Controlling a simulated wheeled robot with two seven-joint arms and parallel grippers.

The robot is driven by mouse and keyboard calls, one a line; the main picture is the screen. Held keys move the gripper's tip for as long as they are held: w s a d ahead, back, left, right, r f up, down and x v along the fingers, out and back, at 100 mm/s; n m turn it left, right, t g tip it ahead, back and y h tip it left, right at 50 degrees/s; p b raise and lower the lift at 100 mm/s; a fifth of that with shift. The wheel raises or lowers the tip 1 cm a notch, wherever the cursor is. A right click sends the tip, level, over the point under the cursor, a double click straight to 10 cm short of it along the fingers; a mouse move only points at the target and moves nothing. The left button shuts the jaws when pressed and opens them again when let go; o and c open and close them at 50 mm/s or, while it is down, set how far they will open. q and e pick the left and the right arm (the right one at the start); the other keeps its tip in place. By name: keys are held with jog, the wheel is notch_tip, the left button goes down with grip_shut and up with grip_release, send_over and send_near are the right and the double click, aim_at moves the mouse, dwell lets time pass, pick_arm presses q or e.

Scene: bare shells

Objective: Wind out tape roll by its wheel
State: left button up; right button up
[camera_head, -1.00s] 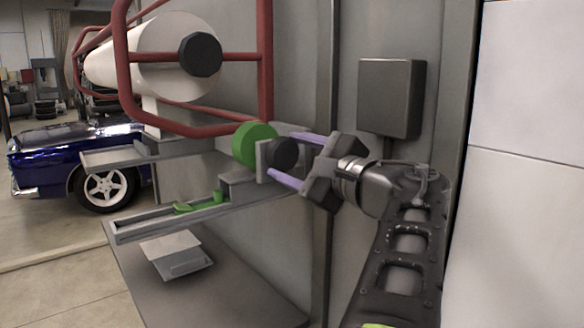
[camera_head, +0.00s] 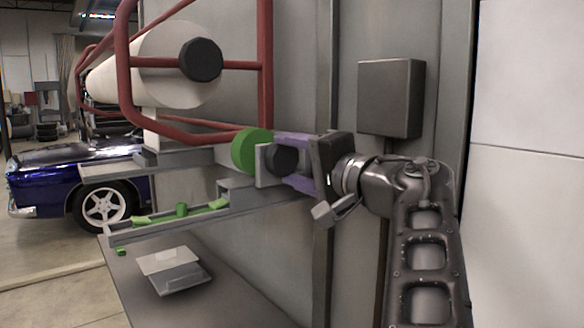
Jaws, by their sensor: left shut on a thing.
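The green tape roll (camera_head: 252,151) sits upright on a grey bracket (camera_head: 261,170) below the red tube frame. Its black wheel (camera_head: 280,159) faces right, toward my gripper. My left gripper (camera_head: 288,160), with purple fingers, is shut on the black wheel from the right; the fingers partly hide it. Green tape pieces (camera_head: 182,210) lie along the grey channel (camera_head: 160,228), and a small green bit (camera_head: 121,252) shows below its far left end. My right gripper is not in view.
A white roll with a black hub (camera_head: 201,60) is held in a red tube frame (camera_head: 265,70) above. A grey box (camera_head: 391,98) is on the wall to the right. A pale folded object (camera_head: 174,270) lies on the lower shelf. A blue car stands behind at left.

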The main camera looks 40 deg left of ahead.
pick_arm(q)
jog(key=shift+n, duration=0.8)
jog(key=o, duration=1.4)
jog(key=shift+c, duration=0.2)
jog(key=b+v, duration=0.1)
jog(key=v, duration=0.6)
jog(key=shift+d, duration=0.4)
jog(key=shift+s, duration=0.1)
